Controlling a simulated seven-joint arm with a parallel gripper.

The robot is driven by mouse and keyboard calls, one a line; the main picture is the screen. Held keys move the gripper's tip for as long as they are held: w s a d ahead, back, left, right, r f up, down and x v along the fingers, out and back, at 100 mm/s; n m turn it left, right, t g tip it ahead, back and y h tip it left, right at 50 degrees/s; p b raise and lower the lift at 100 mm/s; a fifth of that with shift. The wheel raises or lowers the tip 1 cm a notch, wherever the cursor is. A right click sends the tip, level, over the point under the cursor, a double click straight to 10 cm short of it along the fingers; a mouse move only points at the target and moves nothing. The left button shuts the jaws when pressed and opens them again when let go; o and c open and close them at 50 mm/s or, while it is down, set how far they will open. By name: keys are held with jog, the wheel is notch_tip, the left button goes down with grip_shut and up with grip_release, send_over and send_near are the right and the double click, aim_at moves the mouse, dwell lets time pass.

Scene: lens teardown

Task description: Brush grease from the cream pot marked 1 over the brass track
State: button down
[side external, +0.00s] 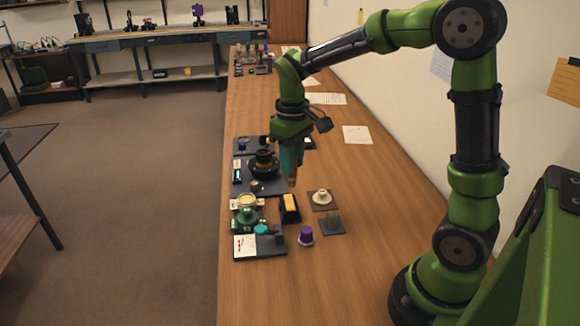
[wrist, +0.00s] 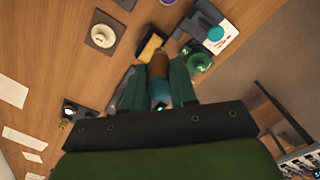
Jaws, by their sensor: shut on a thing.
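My gripper (side external: 291,165) is shut on a brush, pointing down. In the wrist view the brush (wrist: 158,68) shows as a teal and brown shaft between the fingers (wrist: 160,92). Its brown tip appears above the far end of a black box holding a yellow block (side external: 289,203); I cannot tell whether they touch. A cream-topped pot (side external: 247,200) stands left of that box, beside small white labels; no number is legible. A black round lens part (side external: 264,165) sits on the dark mat behind the pot. I cannot make out the brass track.
A green round piece (side external: 247,218) stands in front of the pot. A tray with a white and red card (side external: 245,246) and a teal disc (side external: 261,229) lies nearer. A cream knob (side external: 321,197) and a purple cap (side external: 305,236) stand right. The bench's right side is mostly clear.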

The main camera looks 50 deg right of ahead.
aim_at(292, 186)
jog(key=shift+f, duration=0.1)
jog(key=shift+f, duration=3.05)
jog(key=shift+w+d+f, duration=0.25)
jog(key=shift+f, duration=0.15)
jog(key=shift+w+d+f, duration=0.2)
jog(key=shift+f, duration=0.2)
jog(key=shift+w+d, duration=1.8)
jog(key=shift+d, duration=0.05)
jog(key=shift+s+a, duration=2.15)
jog(key=shift+a, duration=0.05)
jog(key=shift+s+a+r, duration=0.1)
jog(key=shift+r, duration=3.9)
